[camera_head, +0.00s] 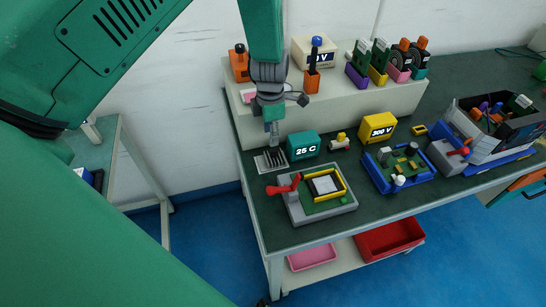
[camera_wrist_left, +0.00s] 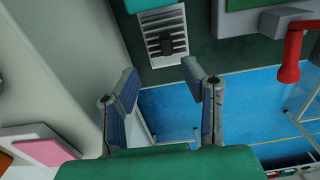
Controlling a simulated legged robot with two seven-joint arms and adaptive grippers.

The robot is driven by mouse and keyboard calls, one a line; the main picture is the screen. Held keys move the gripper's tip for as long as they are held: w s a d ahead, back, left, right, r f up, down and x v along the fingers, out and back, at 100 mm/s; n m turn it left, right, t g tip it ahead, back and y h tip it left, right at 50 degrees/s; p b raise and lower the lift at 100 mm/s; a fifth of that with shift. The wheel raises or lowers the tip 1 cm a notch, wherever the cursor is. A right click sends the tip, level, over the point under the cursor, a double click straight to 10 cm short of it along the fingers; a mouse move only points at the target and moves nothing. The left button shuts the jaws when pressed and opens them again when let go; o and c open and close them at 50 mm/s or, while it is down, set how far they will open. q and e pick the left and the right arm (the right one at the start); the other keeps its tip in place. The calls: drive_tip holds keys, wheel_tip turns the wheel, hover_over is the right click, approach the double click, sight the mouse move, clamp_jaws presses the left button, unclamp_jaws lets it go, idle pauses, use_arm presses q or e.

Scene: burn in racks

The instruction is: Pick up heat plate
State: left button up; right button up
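What looks like the heat plate (camera_head: 269,161), a small pale slotted plate with dark fins, lies near the left end of the dark green bench top, left of the teal "25 C" box (camera_head: 303,146). In the left wrist view the slotted plate (camera_wrist_left: 156,20) shows at the top, with a dark raised piece at its middle. My left gripper (camera_head: 273,138) hangs just above and beside the plate in the head view. In the wrist view its two fingers (camera_wrist_left: 162,80) are apart with nothing between them. My right gripper is in neither view.
A grey fixture with a red lever (camera_head: 290,186) stands in front of the plate. A pale raised shelf (camera_head: 340,118) with several coloured tools lies behind. A yellow "300 V" box (camera_head: 377,127) and blue tray (camera_head: 399,168) are further right. The bench's left edge is close.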

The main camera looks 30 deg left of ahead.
sight(275, 150)
use_arm(q)
drive_tip(key=shift+a+f, duration=0.1)
drive_tip(key=shift+f, duration=0.6)
drive_tip(key=shift+s+d+f, duration=0.1)
drive_tip(key=shift+d+f, duration=0.15)
drive_tip(key=shift+f, duration=0.05)
drive_tip(key=f, duration=0.1)
drive_tip(key=d+f, duration=0.1)
drive_tip(key=f+p, duration=0.1)
drive_tip(key=f, duration=0.1)
drive_tip(key=shift+d, duration=0.25)
drive_tip(key=shift+a+f, duration=0.2)
drive_tip(key=shift+a, duration=0.55)
clamp_jaws()
drive_tip(key=shift+d, duration=0.4)
drive_tip(key=shift+d+r, duration=0.1)
drive_tip(key=shift+r, duration=0.15)
drive_tip(key=r, duration=0.6)
drive_tip(key=r+b, duration=0.1)
drive_tip(key=r, duration=0.2)
drive_tip(key=shift+a, duration=0.4)
drive_tip(key=shift+d+r, duration=0.1)
drive_tip(key=shift+r, duration=0.15)
drive_tip(key=shift+d+r, duration=0.1)
drive_tip(key=shift+d, duration=0.1)
